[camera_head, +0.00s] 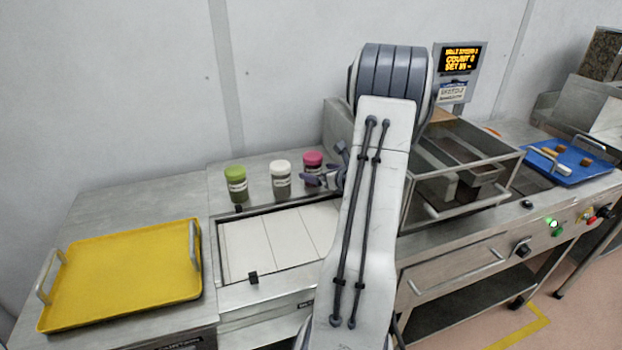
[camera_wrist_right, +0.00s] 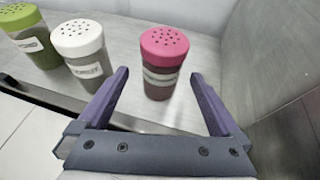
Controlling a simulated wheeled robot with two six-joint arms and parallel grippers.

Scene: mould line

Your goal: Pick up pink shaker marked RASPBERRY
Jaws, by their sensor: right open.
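The pink-lidded shaker (camera_head: 313,159) stands upright at the right end of a row of shakers on the steel counter. In the right wrist view the pink shaker (camera_wrist_right: 163,62) stands just ahead of the fingertips, centred between them; its label is too small to read. My right gripper (camera_head: 308,181) is open and empty, close in front of the pink shaker. Its two purple fingers also show in the right wrist view (camera_wrist_right: 160,82), one on each side of the shaker's line. My left gripper is in neither view.
A white-lidded shaker (camera_head: 280,181) and a green-lidded shaker (camera_head: 236,184) stand to the left. A steel machine housing (camera_wrist_right: 258,70) rises close on the right. A yellow tray (camera_head: 120,275) lies far left, a blue tray (camera_head: 570,172) far right. White panels (camera_head: 275,240) lie in front.

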